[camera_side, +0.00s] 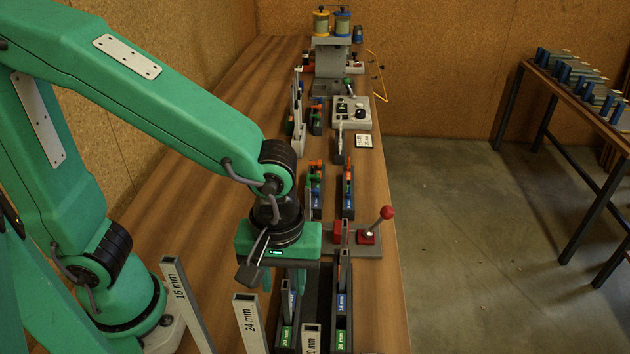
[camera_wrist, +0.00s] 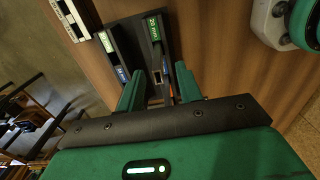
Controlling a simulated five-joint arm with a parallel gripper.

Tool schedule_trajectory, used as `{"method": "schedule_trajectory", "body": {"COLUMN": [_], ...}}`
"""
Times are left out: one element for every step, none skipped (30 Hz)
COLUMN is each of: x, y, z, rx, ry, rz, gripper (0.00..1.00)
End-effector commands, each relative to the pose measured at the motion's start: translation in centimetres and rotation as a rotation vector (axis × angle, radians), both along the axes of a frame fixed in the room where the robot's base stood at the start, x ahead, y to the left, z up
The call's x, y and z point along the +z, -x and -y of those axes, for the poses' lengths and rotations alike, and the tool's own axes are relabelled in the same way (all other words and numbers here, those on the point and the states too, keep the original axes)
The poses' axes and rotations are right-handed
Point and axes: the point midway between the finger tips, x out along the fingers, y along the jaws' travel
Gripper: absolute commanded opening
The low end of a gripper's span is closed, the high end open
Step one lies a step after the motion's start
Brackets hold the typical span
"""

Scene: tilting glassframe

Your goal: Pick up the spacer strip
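My gripper (camera_side: 284,284) hangs pointing down over a dark slotted holder (camera_side: 318,295). Its two green fingers are apart, and in the wrist view (camera_wrist: 158,88) they stand open with a gap between them. Short grey strips stand in the holder, one below my gripper (camera_side: 285,304) and one to its right (camera_side: 343,270). Larger grey bars marked 16 mm (camera_side: 188,305) and 24 mm (camera_side: 249,322) stand in front at the left. I cannot tell which piece is the spacer strip. In the wrist view, the holder (camera_wrist: 138,48) with blue and green labels lies beyond the fingertips.
A red-knobbed lever (camera_side: 378,228) stands to the right of my gripper. More holders with coloured parts (camera_side: 315,185), a grey control box (camera_side: 352,112) and a machine with two spools (camera_side: 331,60) line the bench behind. The bench's left part (camera_side: 200,170) is clear.

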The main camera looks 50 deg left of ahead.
Motion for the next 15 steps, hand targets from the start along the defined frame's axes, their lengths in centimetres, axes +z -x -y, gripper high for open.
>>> {"method": "schedule_trajectory", "body": {"x": [-0.5, -0.7, -0.9, -1.0, -1.1, -1.1, -1.1, -1.1, -1.1, -1.2, -1.2, -1.4, -1.5, -1.7, -2.0], "y": [0.0, 0.0, 0.0, 0.0, 0.0, 0.0, 0.0, 0.0, 0.0, 0.0, 0.0, 0.0, 0.0, 0.0, 0.0], "z": [-0.1, 0.0, 0.0, 0.0, 0.0, 0.0, 0.0, 0.0, 0.0, 0.0, 0.0, 0.0, 0.0, 0.0, 0.0], "rx": [0.0, 0.0, 0.0, 0.0, 0.0, 0.0, 0.0, 0.0, 0.0, 0.0, 0.0, 0.0, 0.0, 0.0, 0.0], "ry": [-0.003, -0.002, -0.001, -0.001, -0.001, -0.001, 0.0, 0.0, 0.0, -0.001, -0.001, -0.001, -0.001, -0.001, -0.003], "rz": [-0.003, -0.002, -0.001, -0.001, -0.001, -0.001, 0.0, 0.0, 0.0, -0.001, -0.001, -0.001, -0.001, -0.001, -0.003], "gripper": [0.35, 0.35, 0.35, 0.35, 0.35, 0.35, 0.35, 0.35, 0.35, 0.35, 0.35, 0.35, 0.35, 0.35, 0.35]}}
